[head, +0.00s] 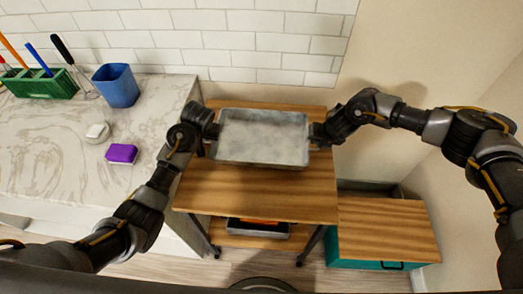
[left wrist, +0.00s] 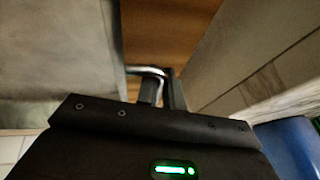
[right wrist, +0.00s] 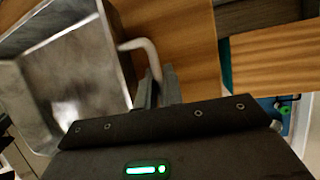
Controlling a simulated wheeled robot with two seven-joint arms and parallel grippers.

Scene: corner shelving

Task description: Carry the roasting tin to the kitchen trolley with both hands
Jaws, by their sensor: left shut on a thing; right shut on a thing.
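The roasting tin (head: 262,138) is a grey metal rectangular pan over the wooden top of the kitchen trolley (head: 255,200). I cannot tell whether it rests on the top or hangs just above it. My left gripper (head: 211,131) is shut on the handle at its left end; the handle shows in the left wrist view (left wrist: 147,71). My right gripper (head: 318,134) is shut on the handle at its right end, seen in the right wrist view (right wrist: 143,46). The tin looks empty and roughly level.
A marble counter (head: 60,150) adjoins the trolley on the left, with a blue cup (head: 117,86), a purple sponge (head: 121,154) and a green utensil rack (head: 40,84). A tiled wall (head: 250,45) stands behind. A low wood-topped unit (head: 385,230) is at right. The trolley's front half is clear.

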